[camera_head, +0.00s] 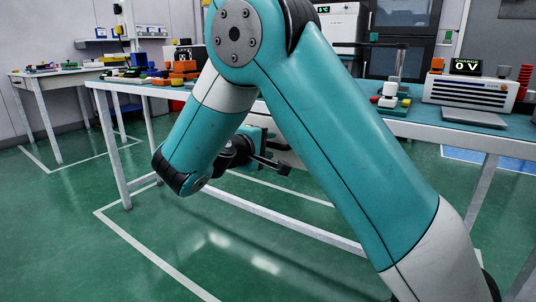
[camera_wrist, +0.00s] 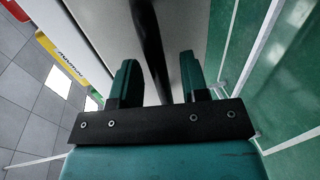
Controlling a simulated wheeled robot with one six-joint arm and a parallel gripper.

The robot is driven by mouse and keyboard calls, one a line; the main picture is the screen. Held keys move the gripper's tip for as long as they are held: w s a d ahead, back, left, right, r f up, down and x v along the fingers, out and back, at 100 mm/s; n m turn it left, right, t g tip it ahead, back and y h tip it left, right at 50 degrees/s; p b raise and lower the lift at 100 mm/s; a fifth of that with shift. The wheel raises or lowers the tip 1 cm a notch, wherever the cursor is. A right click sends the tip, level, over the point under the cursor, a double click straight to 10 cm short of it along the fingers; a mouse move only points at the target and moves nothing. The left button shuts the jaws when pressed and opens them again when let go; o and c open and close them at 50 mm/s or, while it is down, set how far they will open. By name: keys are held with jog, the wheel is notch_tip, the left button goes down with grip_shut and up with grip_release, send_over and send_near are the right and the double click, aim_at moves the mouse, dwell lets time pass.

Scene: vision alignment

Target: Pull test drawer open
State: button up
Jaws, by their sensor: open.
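In the wrist view, a pale grey panel (camera_wrist: 185,22), likely the drawer front, fills the upper middle. A dark handle bar (camera_wrist: 149,40) runs down across it. My gripper (camera_wrist: 158,68) has its two teal fingers apart, one on each side of the bar, and a gap shows beside it. I cannot tell whether either finger touches the bar. In the head view, my gripper (camera_head: 280,165) is low beside the workbench, in front of a pale panel (camera_head: 287,143) under the tabletop. My arm hides most of the drawer there.
The workbench (camera_head: 135,89) carries coloured blocks (camera_head: 183,68), a white device (camera_head: 468,92) and a display (camera_head: 465,67). Its legs (camera_head: 107,150) and low rail (camera_head: 300,230) stand near my arm. Another table (camera_head: 40,74) is at the back left. Green floor (camera_head: 60,235) is clear in front.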

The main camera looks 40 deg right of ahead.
jog(key=shift+w+d, duration=0.2)
jog(key=shift+d, duration=0.35)
grip_shut()
jog(key=shift+a, duration=0.1)
